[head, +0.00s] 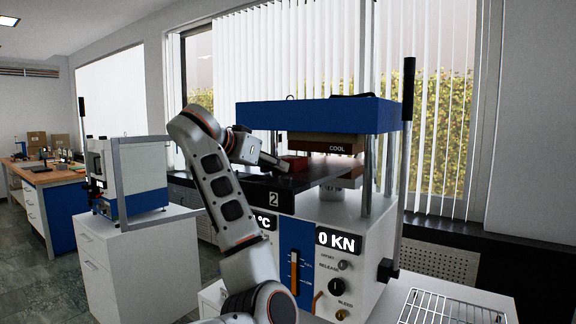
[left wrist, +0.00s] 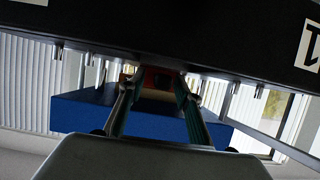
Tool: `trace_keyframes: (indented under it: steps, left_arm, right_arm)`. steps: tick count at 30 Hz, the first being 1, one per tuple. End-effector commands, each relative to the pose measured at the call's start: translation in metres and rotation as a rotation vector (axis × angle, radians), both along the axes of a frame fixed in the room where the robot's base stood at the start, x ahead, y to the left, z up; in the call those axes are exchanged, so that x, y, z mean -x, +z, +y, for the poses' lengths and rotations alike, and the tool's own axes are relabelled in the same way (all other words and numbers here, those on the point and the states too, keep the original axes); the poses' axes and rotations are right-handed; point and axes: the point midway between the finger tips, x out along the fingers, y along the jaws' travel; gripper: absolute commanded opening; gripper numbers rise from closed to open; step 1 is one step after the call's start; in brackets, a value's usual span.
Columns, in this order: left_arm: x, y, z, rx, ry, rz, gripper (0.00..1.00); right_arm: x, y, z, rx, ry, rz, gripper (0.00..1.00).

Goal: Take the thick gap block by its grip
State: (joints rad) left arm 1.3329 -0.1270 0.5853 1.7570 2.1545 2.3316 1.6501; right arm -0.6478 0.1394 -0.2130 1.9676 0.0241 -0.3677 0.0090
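My left gripper (head: 281,165) reaches into the press from the left, fingertips close to the block. A pale tan part shows below the red. I cannot tell whether the fingers touch it. My right gripper is not in view.
The press's blue top (head: 320,116) and the block marked COOL (head: 328,143) hang close above the gripper. A metal post (head: 368,165) stands to the right. A wire rack (head: 452,308) lies at the lower right. A smaller machine (head: 128,175) stands on a cabinet at left.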

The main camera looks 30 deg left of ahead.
Motion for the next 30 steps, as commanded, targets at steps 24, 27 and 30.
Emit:
trace_keyframes:
  steps: [24,27,30]
  left_arm:
    - [0.000,0.004,0.000,-0.001,0.001,-0.003,0.00]
    - [0.001,0.010,0.000,0.000,0.002,-0.004,0.00]
    - [0.002,0.020,-0.001,0.001,0.002,-0.005,0.00]
  right_arm:
    - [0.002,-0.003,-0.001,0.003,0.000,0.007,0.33]
    - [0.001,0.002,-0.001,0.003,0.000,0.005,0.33]
    - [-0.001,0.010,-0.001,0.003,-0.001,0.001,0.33]
